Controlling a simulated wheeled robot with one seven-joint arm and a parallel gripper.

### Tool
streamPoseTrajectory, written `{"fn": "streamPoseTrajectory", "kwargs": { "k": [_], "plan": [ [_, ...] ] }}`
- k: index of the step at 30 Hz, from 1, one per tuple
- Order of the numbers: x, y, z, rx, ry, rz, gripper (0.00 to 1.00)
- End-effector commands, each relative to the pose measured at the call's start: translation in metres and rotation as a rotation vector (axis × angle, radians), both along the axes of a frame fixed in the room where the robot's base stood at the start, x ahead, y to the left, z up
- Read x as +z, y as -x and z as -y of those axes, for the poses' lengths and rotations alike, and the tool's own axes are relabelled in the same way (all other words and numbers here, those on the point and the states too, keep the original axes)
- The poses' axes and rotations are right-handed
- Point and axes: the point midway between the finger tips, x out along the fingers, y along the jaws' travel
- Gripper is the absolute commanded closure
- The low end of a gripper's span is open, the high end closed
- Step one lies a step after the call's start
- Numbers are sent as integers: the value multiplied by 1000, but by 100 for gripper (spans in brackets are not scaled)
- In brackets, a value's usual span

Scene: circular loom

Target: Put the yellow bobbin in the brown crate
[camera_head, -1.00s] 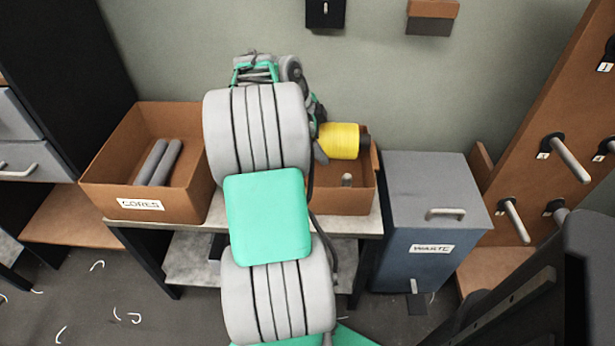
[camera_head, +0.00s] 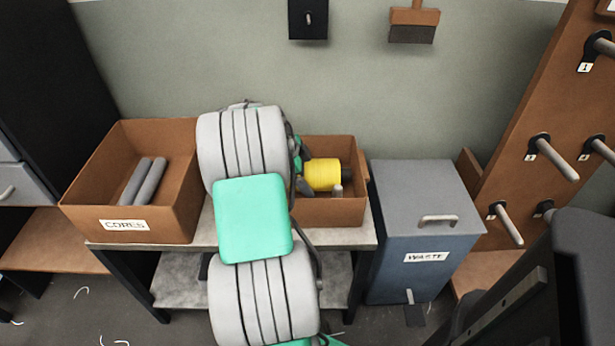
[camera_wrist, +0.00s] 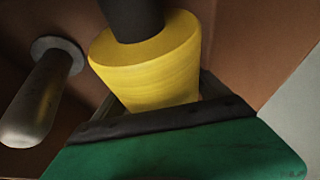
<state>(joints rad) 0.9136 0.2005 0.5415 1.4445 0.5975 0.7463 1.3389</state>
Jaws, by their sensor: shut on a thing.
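The yellow bobbin (camera_head: 322,175) is at the right-hand brown crate (camera_head: 335,211), low inside its walls in the head view. My gripper (camera_head: 304,167) is shut on the bobbin from the left, mostly hidden behind my arm. In the wrist view the yellow bobbin (camera_wrist: 150,65) fills the middle, with a dark core end at the top and the dark edge of my gripper (camera_wrist: 160,120) against it. Whether the bobbin touches the crate floor cannot be told.
A grey peg-like piece (camera_wrist: 45,95) stands in the crate beside the bobbin. A brown crate labelled CORES (camera_head: 170,216) with grey tubes is at left on the bench. A grey WASTE bin (camera_head: 425,230) stands at right, beside a pegboard (camera_head: 520,150).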

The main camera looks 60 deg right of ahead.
Motion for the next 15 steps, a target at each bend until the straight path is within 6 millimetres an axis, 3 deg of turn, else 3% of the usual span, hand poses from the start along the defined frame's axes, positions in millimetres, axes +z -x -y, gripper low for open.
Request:
{"fn": "streamPoseTrajectory", "kwargs": {
  "k": [3,4,9,15],
  "plan": [
    [-3,0,1,-1,3,2,87],
    [-3,0,0,0,-1,0,12],
    [-3,0,0,0,-2,-1,0],
    [-4,0,-1,0,-3,-1,0]
  ]
}}
